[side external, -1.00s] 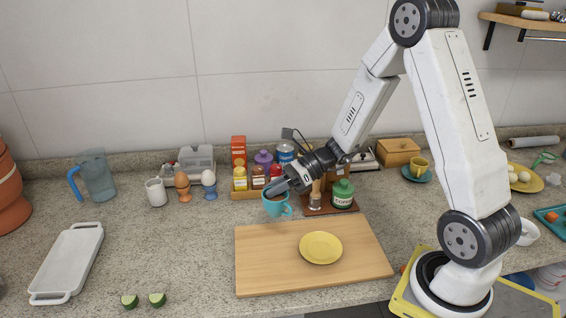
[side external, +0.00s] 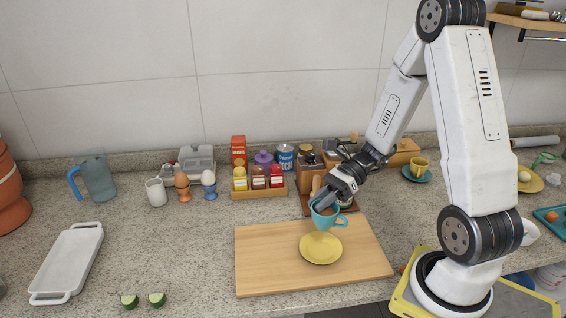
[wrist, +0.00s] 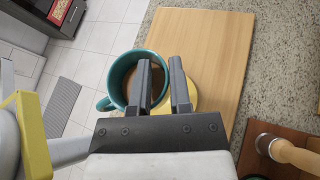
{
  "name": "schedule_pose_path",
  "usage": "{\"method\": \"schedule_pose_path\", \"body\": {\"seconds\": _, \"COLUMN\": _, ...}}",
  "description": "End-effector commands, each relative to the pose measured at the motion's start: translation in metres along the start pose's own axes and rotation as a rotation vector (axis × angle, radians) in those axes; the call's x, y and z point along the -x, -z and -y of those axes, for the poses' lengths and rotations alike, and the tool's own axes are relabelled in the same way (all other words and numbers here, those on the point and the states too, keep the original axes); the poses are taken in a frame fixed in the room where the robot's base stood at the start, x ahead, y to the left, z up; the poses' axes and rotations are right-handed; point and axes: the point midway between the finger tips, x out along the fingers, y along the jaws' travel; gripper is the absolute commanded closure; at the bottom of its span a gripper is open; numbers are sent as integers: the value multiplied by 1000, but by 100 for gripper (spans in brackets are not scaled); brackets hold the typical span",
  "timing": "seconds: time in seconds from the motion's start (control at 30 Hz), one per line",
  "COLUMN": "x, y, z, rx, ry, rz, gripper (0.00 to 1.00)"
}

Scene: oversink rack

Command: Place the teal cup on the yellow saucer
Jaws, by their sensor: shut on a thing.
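The teal cup (side external: 325,221) is upright, with its handle to the right in the side external view. My gripper (side external: 322,203) is shut on its rim. The cup appears to be held above the far edge of the yellow saucer (side external: 320,250), which lies on the wooden board; the exact gap cannot be told. In the wrist view the cup (wrist: 119,80) is at the left finger of my gripper (wrist: 166,82), with one finger inside it. The cup and fingers hide most of the saucer (wrist: 194,95) there.
The wooden cutting board (side external: 270,275) is otherwise clear. Behind it are a spice rack (side external: 258,193) with several jars and a brown tray with containers. A yellow cup (side external: 419,167) stands on a teal saucer (side external: 417,178) at the right. Cut limes (side external: 130,300) lie at front left.

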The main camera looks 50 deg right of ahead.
Motion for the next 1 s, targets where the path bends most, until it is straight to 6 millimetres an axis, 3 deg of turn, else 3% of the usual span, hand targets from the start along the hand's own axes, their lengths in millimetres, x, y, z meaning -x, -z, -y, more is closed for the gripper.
{"method": "schedule_pose_path", "body": {"seconds": 0.43, "x": -16, "y": 33, "z": 6, "rx": -2, "ry": 0, "rz": 1, "gripper": 100}}
{"method": "schedule_pose_path", "body": {"seconds": 1.0, "x": -24, "y": 50, "z": 10, "rx": -3, "ry": 0, "rz": 1, "gripper": 100}}
